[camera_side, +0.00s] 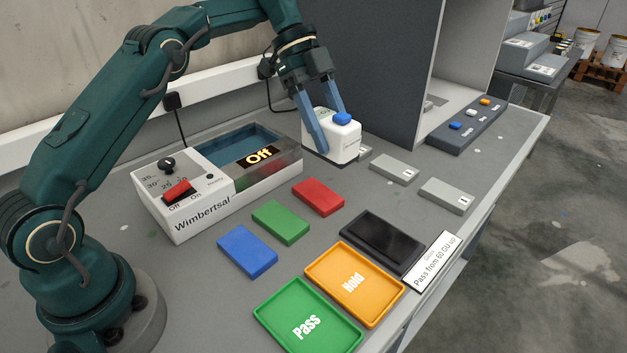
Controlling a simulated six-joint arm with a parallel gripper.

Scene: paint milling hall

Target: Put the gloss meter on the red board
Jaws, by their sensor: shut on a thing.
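The gloss meter (342,142) is a white block with a blue button on top and a dark base. It is at the back of the bench, right of the white box. My gripper (331,128) points down and is shut on the meter, one blue finger on each side. I cannot tell whether its base touches the bench. The red board (318,196) lies flat on the bench, in front of the meter and a little left, with nothing on it.
A green board (280,222) and a blue board (247,251) lie beside the red one. The white Wimbertsal box (205,205) with a blue basin stands left. A black panel (382,242), orange Hold tray (320,274) and green Pass tray (270,312) are in front. Grey blocks (394,169) lie right.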

